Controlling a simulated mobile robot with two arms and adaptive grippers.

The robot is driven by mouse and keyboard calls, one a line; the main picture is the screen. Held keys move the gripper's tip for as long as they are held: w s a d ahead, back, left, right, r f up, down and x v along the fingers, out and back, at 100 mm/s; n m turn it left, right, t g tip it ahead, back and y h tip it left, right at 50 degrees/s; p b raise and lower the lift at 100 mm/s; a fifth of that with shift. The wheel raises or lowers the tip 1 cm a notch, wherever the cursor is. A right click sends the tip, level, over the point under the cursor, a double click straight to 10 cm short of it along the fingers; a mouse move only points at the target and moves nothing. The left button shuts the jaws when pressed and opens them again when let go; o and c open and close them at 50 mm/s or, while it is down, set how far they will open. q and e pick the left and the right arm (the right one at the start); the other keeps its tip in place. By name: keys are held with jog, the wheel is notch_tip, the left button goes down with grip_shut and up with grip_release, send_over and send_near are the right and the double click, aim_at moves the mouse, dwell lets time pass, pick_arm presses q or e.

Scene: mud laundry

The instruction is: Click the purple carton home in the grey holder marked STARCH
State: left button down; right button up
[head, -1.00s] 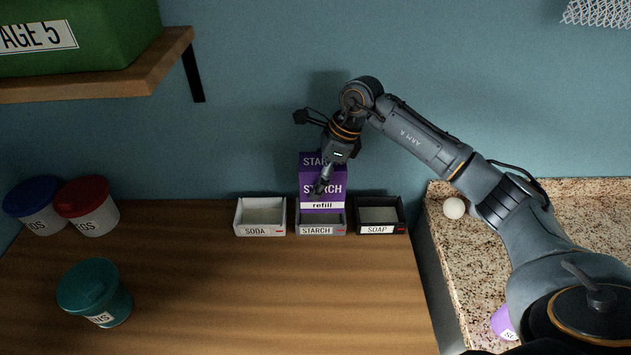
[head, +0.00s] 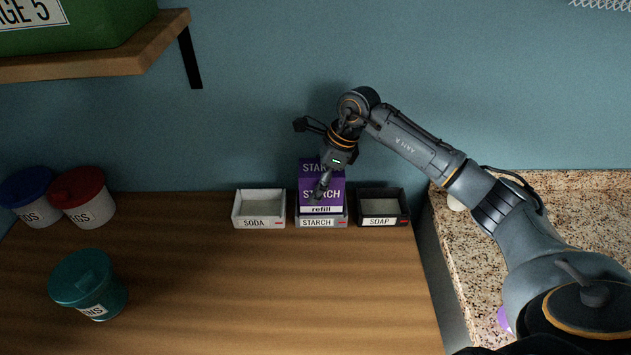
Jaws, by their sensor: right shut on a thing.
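The purple carton (head: 335,203), printed STARCH with a white refill band, stands upright at the grey holder (head: 316,223) marked STARCH. Its lower end is down inside the holder, with the refill band just above the front wall. Whether its base is fully seated is hidden by that wall. My right gripper (head: 322,186) comes from above and is shut on the carton, with one finger showing across its front face. My left gripper is not in view.
A white SODA holder (head: 258,223) stands close on the left and a black SOAP holder (head: 382,221) close on the right; both look empty. Red-lidded (head: 85,198), blue-lidded (head: 32,197) and teal (head: 90,285) tubs stand at left. The wooden counter's front is clear.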

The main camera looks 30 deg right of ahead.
jog(key=shift+f+b, duration=0.8)
jog(key=shift+f, duration=0.1)
dwell(0.7)
jog(key=o, duration=1.8)
jog(key=shift+o, duration=0.2)
